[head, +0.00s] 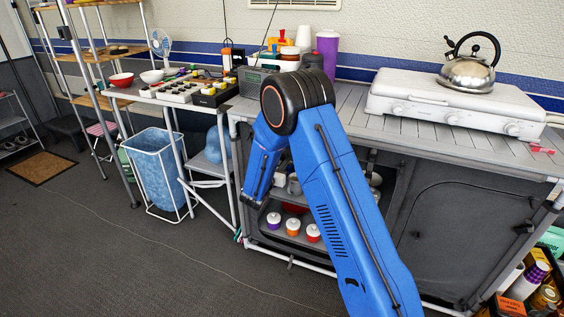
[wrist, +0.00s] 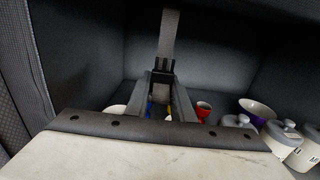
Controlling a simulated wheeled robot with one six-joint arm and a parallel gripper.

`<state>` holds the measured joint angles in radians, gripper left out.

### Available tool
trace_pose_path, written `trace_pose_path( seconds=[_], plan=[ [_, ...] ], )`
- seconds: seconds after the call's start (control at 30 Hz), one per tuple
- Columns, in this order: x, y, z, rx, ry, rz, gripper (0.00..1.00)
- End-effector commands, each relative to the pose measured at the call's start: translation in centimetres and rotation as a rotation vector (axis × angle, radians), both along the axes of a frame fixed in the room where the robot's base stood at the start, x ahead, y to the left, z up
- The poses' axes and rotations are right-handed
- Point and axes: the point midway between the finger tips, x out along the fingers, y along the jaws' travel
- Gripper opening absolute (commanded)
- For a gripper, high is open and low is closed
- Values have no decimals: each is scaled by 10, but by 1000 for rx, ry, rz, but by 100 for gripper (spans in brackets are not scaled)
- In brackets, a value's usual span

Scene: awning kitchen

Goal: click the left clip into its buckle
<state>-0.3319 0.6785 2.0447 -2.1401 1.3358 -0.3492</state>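In the wrist view, a grey strap (wrist: 168,35) runs down to a small black clip (wrist: 161,68). My gripper (wrist: 161,77) has its two grey fingers on either side of the clip's lower part and looks shut on it. No separate buckle can be made out in either view. In the head view, my blue arm bends down in front of the cabinet (head: 435,230), and its end points into the open left part. The gripper, strap and clip cannot be made out there.
Inside the cabinet, a red cup (wrist: 203,110), a purple bowl (wrist: 256,108) and lidded pots (wrist: 284,135) stand beyond and right of my gripper. A dark fabric wall (wrist: 15,70) is close on the left. A kettle (head: 468,72) sits on the white stove (head: 440,100) above.

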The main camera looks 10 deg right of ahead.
Motion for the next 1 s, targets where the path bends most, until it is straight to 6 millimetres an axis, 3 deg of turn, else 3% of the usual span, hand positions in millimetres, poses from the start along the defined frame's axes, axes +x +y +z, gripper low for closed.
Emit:
trace_pose_path(
  seconds=[0.27, 0.7, 1.0],
  plan=[
    [-3, 3, 8, 0, -1, 0, 0],
    [-35, 26, 74, 2, -1, 2, 0],
    [-43, 31, 90, 0, 0, 0, 0]
  ],
)
